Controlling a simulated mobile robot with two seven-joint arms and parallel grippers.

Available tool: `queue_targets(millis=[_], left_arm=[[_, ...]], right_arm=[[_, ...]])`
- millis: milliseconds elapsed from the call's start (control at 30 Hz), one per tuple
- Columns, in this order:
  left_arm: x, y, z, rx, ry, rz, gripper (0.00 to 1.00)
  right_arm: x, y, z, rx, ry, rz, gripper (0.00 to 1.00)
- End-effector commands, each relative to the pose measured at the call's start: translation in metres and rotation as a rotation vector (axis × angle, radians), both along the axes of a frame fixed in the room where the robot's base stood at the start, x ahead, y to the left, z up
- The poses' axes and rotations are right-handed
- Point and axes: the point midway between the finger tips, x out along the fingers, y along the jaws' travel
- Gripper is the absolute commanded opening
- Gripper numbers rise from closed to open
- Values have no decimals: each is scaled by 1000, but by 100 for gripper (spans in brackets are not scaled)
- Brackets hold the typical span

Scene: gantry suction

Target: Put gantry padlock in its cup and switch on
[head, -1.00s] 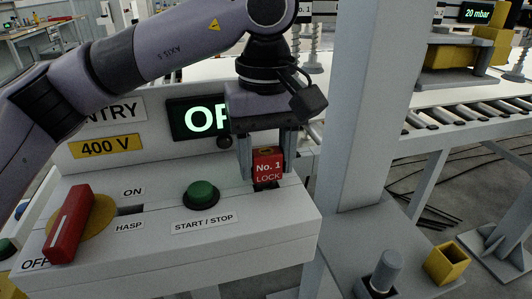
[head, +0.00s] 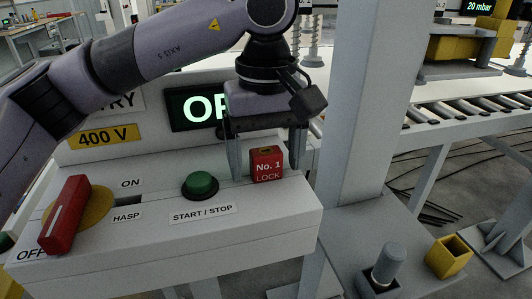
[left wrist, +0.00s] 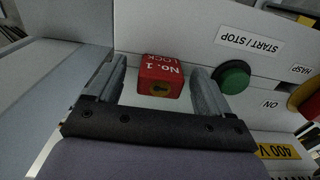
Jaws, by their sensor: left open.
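The red padlock (head: 267,165), marked "No. 1 LOCK", stands on the right end of the white console top (head: 290,215). My left gripper (head: 265,173) is open, with one finger on each side of the padlock. In the left wrist view the padlock (left wrist: 160,76) sits between the spread fingers, with a gap on both sides. The red switch handle (head: 65,215) points toward the OFF label, and the HASP label is beside it. A yellow open-topped cup (head: 448,256) stands on the lower plate at the right. My right gripper is not in view.
A green START/STOP button (head: 200,185) is left of the padlock. The lit display (head: 195,108) is partly hidden by my gripper. A grey post (head: 360,110) rises just right of the console. A grey cylinder (head: 388,262) stands near the yellow cup.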

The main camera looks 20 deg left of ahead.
Motion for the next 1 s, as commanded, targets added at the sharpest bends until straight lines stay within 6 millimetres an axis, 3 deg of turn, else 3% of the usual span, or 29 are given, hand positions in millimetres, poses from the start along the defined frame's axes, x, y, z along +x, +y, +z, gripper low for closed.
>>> queue_targets(millis=[100,167,400,600,933,967,1000], left_arm=[[0,0,0,0,0,0,81],[0,0,0,0,0,0,81],[1,-1,45,-1,-3,1,81],[0,0,69,0,-2,0,81],[0,0,72,0,0,0,81],[0,0,72,0,0,0,74],[0,0,72,0,0,0,61]], right_arm=[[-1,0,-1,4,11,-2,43],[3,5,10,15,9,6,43],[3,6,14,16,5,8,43],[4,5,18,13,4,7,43],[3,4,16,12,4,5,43],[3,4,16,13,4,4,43],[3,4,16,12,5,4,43]])
